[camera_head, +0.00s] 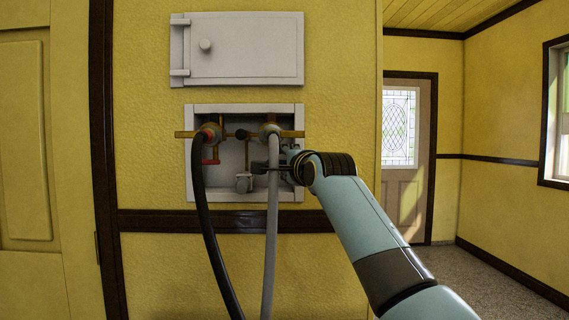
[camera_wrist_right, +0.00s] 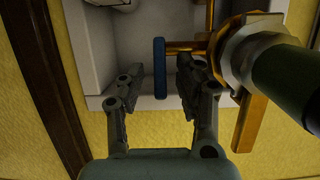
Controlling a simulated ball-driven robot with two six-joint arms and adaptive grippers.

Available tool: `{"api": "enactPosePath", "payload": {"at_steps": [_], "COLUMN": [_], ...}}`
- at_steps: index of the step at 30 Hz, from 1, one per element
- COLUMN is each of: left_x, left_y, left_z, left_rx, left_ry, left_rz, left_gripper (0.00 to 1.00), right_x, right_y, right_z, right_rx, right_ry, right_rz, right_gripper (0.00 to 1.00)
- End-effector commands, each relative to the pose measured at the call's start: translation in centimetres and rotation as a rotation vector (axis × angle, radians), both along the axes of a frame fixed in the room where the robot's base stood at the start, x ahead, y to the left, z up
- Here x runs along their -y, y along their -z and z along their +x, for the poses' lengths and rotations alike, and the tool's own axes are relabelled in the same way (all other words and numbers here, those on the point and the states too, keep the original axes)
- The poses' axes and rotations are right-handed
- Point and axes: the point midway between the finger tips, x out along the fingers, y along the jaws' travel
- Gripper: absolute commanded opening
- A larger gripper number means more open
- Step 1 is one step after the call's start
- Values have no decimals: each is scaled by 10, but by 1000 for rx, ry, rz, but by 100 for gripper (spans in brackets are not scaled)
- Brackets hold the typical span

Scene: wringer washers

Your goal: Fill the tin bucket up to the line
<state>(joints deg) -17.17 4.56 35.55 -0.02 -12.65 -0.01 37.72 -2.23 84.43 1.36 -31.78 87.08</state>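The tin bucket is not in either view. A recessed wall box (camera_head: 295,110) holds brass pipes and two taps. The left tap has a red handle (camera_head: 210,161). In the right wrist view a blue handle (camera_wrist_right: 160,68) on a brass stem lies between the fingers of my right gripper (camera_wrist_right: 157,80). The fingers are spread, with a gap showing on each side of the handle. In the head view my right gripper (camera_head: 272,168) reaches into the box beside the grey hose (camera_head: 272,220), and the blue handle is hidden there. My left gripper is out of view.
A black hose (camera_head: 205,225) hangs from the left tap, the grey one from the right. A thick dark-looking hose (camera_wrist_right: 285,80) with a metal coupling is close to my right finger. A white panel (camera_head: 245,50) is above the box. Open floor (camera_head: 485,280) lies right.

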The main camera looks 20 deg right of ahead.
Motion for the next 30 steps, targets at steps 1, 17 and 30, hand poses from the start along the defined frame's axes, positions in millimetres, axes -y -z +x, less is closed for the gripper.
{"api": "enactPosePath", "payload": {"at_steps": [1, 17, 30], "left_x": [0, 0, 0], "left_y": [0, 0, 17], "left_z": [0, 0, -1], "left_rx": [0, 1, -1], "left_ry": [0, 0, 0], "left_rz": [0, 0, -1], "left_gripper": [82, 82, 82], "right_x": [0, 0, 7], "right_y": [0, 1, 8], "right_z": [0, 0, 7], "right_rx": [0, -3, -8], "right_ry": [0, -3, -224], "right_rz": [0, -1, -2], "right_gripper": [35, 0, 0]}}
